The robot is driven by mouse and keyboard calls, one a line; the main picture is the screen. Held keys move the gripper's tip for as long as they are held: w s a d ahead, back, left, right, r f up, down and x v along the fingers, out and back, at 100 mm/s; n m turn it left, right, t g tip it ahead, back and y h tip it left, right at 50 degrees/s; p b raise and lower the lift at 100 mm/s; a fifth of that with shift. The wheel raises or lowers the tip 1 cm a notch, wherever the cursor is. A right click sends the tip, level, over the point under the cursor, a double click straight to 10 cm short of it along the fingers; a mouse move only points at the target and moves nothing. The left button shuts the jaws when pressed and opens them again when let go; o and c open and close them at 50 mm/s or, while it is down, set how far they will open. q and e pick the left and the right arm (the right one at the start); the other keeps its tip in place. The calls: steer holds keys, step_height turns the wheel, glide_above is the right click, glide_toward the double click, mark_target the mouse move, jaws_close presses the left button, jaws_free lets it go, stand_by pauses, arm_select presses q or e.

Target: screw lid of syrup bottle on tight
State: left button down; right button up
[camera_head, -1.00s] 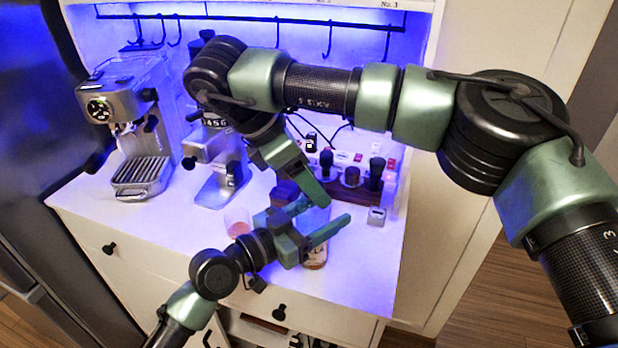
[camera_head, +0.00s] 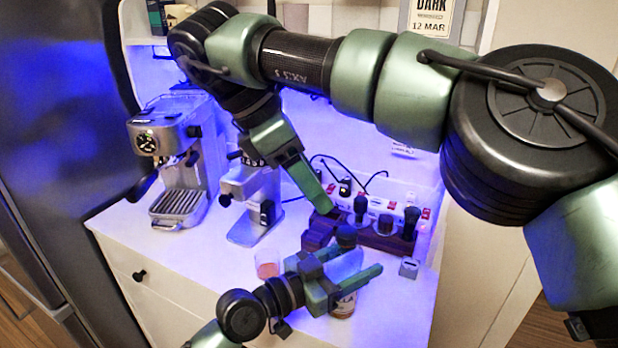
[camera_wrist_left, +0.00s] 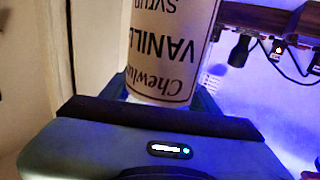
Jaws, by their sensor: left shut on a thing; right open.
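The syrup bottle (camera_head: 343,306) stands near the counter's front edge, with a pale body and a printed label. Its vanilla syrup label fills the upper middle of the left wrist view (camera_wrist_left: 172,50), upside down. My left gripper (camera_head: 352,267) is shut around the bottle's body from the left. My right gripper (camera_head: 325,205) is open and empty, above and to the left of the lid and apart from it. One of its fingers is largely hidden.
A pink-filled glass (camera_head: 267,264) stands left of the bottle. Behind are a grinder (camera_head: 247,195), an espresso machine (camera_head: 180,150) and a dark wooden rack (camera_head: 385,238) with tools. A small metal box (camera_head: 409,267) stands at right. The front-right counter is clear.

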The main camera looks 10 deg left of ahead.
steer(key=shift+a+r, duration=0.2)
steer(key=shift+r, duration=0.15)
arm_select(q)
steer(key=shift+c, duration=1.5)
jaws_free()
steer(key=shift+a, duration=0.1)
arm_select(e)
steer(key=shift+f, duration=0.1)
